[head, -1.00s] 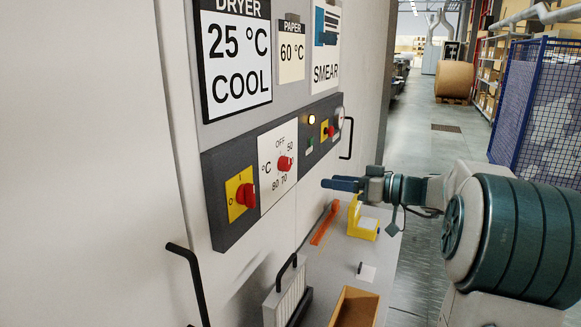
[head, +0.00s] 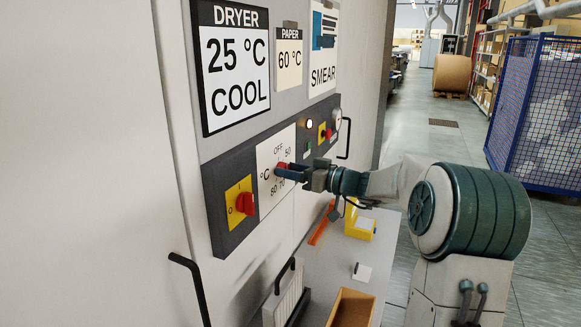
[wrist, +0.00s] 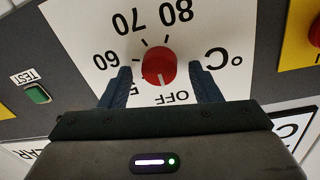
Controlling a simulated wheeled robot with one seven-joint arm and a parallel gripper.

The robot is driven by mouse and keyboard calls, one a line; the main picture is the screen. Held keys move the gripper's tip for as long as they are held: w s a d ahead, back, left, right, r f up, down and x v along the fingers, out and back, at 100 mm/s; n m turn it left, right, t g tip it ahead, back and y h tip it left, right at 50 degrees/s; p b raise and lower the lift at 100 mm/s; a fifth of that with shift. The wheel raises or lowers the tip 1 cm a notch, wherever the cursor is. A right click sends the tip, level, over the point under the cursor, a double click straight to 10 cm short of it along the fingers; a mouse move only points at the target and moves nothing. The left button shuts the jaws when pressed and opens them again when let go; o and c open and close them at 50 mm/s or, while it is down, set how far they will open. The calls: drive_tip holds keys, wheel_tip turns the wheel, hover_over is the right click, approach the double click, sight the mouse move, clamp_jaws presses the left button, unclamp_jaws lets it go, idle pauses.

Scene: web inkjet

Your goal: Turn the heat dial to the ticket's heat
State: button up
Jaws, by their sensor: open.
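The red heat dial (head: 281,169) sits on a white scale plate (head: 270,195) marked OFF, 50, 60, 70, 80 and °C. In the wrist view, which shows the plate upside down, the dial (wrist: 158,67) has a pale line towards OFF. The paper ticket (head: 289,60) reads 60 °C. My gripper (head: 290,173) is at the dial. In the wrist view my open gripper (wrist: 160,72) has one finger on either side of the dial, with a gap showing on both sides. The head view partly hides the dial behind the fingers.
The dryer display (head: 235,65) reads 25 °C COOL. A red knob on a yellow plate (head: 240,202) is left of the dial. A green TEST button (wrist: 38,94) is on the panel's other side. A cardboard box (head: 351,308) and yellow holder (head: 361,222) are below.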

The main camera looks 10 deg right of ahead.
drive_tip(key=shift+w+a, duration=0.1)
drive_tip(key=shift+a, duration=0.1)
drive_tip(key=c, duration=1)
drive_tip(key=shift+f+b, duration=0.15)
drive_tip(key=shift+b, duration=0.3)
